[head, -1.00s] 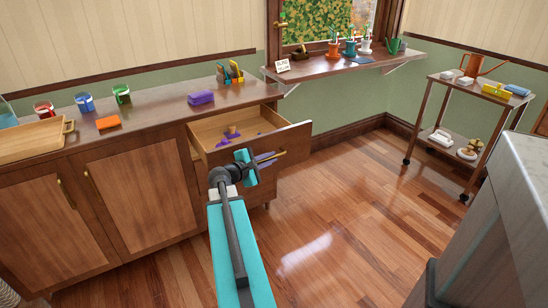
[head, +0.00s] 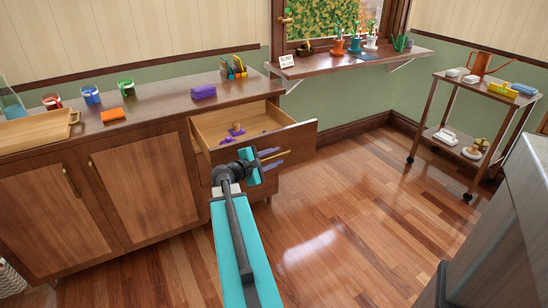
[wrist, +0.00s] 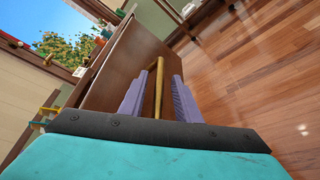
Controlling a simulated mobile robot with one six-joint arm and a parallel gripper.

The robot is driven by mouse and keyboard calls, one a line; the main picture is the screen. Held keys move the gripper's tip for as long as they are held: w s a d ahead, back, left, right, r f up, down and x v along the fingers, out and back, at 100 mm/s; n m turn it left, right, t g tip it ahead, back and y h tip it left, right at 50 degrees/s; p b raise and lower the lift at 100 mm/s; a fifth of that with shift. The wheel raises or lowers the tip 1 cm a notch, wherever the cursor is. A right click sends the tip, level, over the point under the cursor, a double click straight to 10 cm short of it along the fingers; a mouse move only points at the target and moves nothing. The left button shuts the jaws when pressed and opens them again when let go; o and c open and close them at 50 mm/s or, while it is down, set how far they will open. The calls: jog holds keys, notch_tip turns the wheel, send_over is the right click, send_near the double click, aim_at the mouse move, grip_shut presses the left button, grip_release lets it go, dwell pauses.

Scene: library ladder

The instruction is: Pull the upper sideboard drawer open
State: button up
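The upper sideboard drawer (head: 262,143) stands well out from the sideboard (head: 130,195), and its pale inside shows. Purple items (head: 235,131) lie in it. Its brass bar handle (wrist: 158,92) shows in the wrist view, standing off the dark drawer front (wrist: 128,62). My gripper (wrist: 160,80) has its two purple fingers on either side of the bar. A gap shows between the bar and each finger, so the fingers look open around it. In the head view my gripper (head: 274,158) is at the drawer front, and the wrist partly hides it.
Cups (head: 91,94), a wooden tray (head: 35,130), an orange block (head: 113,115) and a purple block (head: 203,91) stand on the sideboard top. A trolley (head: 464,125) is at the right. A grey-topped counter (head: 510,215) is at the lower right. The floor between is clear.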

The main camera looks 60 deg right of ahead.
jog(key=shift+w+a, duration=0.1)
jog(key=shift+a, duration=0.05)
jog(key=p+v, duration=0.1)
jog(key=v, duration=0.5)
jog(key=shift+r, duration=0.2)
jog(key=p+v, duration=0.4)
jog(key=p, duration=0.5)
jog(key=shift+w+a+r, duration=0.1)
jog(key=shift+a, duration=0.3)
jog(key=shift+p+v, duration=1.3)
jog(key=shift+p, duration=0.05)
